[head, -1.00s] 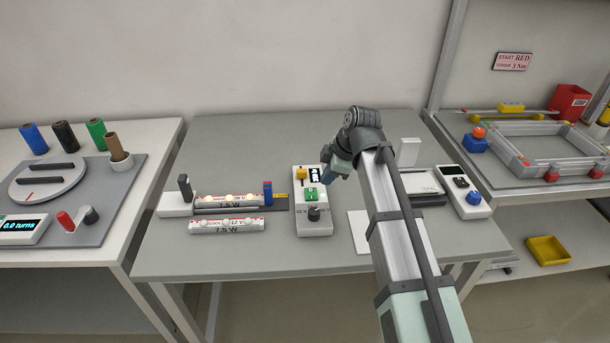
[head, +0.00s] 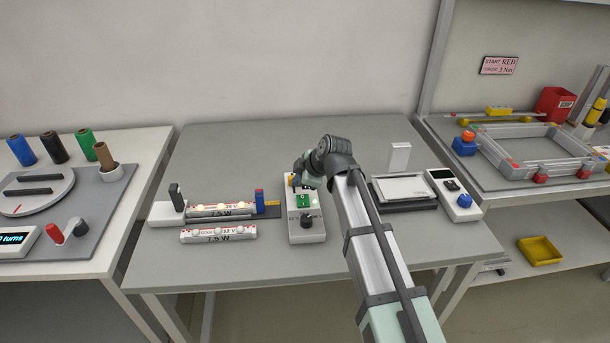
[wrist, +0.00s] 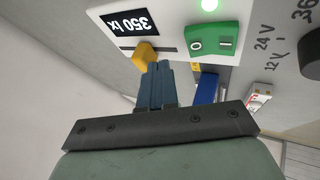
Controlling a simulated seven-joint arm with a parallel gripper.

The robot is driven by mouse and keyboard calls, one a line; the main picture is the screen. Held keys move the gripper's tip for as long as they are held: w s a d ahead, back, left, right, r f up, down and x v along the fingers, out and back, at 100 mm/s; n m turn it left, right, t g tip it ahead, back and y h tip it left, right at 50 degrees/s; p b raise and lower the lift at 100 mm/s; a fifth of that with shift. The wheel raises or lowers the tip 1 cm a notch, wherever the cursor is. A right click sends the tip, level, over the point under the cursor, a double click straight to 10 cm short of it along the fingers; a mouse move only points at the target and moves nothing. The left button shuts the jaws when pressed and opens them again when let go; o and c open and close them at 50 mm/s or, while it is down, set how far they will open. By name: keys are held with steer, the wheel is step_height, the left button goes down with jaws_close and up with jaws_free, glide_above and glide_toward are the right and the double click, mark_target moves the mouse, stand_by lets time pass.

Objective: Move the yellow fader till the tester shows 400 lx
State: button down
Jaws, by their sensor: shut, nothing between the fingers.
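The yellow fader (wrist: 146,55) sits in a slot on the white control box (head: 305,232), beside a black display (wrist: 137,20) that reads 350 lx, upside down in the wrist view. My gripper (wrist: 160,68) is shut and empty, its blue fingertips right beside the fader. I cannot tell whether they touch it. In the head view, my gripper (head: 299,183) is over the box's far end and mostly hides the fader and display. The green rocker switch (wrist: 212,40) stands close to the fader, with a lit green lamp (wrist: 209,4) by it.
A black knob (head: 306,220) with voltage marks is on the box's near end. Left of it, a lamp strip (head: 222,211) glows in its holder; another strip (head: 218,234) lies in front.

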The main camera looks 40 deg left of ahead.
mark_target(296, 188)
steer(key=shift+x, duration=0.95)
steer(key=shift+w+a, duration=0.75)
